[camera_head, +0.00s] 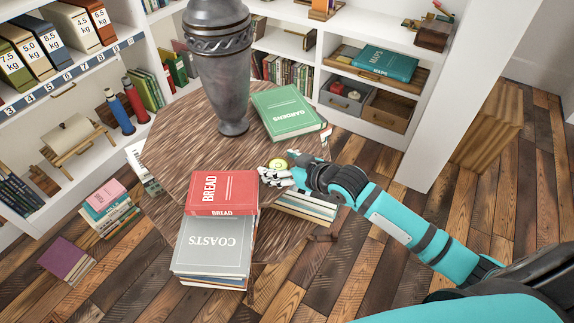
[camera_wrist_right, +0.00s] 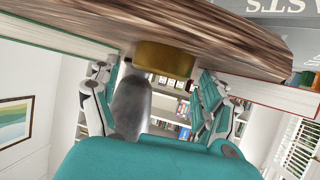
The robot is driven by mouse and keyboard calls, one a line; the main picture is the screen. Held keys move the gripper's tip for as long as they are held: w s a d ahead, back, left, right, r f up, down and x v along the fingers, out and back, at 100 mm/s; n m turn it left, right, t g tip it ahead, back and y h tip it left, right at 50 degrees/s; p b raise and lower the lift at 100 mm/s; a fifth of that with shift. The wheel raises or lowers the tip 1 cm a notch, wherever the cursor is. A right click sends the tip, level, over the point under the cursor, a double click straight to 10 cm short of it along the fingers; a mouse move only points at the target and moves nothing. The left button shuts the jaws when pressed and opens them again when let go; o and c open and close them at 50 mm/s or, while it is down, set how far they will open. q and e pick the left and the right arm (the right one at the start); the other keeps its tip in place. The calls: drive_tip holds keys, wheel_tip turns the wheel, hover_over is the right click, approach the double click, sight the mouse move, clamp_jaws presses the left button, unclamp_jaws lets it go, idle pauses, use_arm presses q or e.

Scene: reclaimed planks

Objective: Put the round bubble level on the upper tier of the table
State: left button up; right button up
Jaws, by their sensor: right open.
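The round bubble level (camera_head: 279,163) has a yellow-green top and sits on the upper tier of the table (camera_head: 178,150), near its right edge. In the right wrist view, which looks upside down, its brass side (camera_wrist_right: 163,58) meets the wooden tabletop (camera_wrist_right: 120,25). My right gripper (camera_head: 272,176) is at the level, partly covering it in the head view. In the wrist view the right gripper (camera_wrist_right: 165,92) has its fingers spread apart, with the level between and beyond their tips. My left gripper is not in view.
A tall dark vase (camera_head: 222,70) stands on the upper tier. The green GARDENS book (camera_head: 287,110) lies behind the gripper, and the red BREAD book (camera_head: 222,190) lies to its left. The grey COASTS book (camera_head: 215,245) tops a stack at the front. Shelves stand behind.

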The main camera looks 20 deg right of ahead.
drive_tip(key=shift+s+d+r, duration=0.15)
drive_tip(key=shift+s+r, duration=0.05)
drive_tip(key=shift+s, duration=0.1)
drive_tip(key=v, duration=1.1)
drive_tip(key=shift+s+r, duration=0.1)
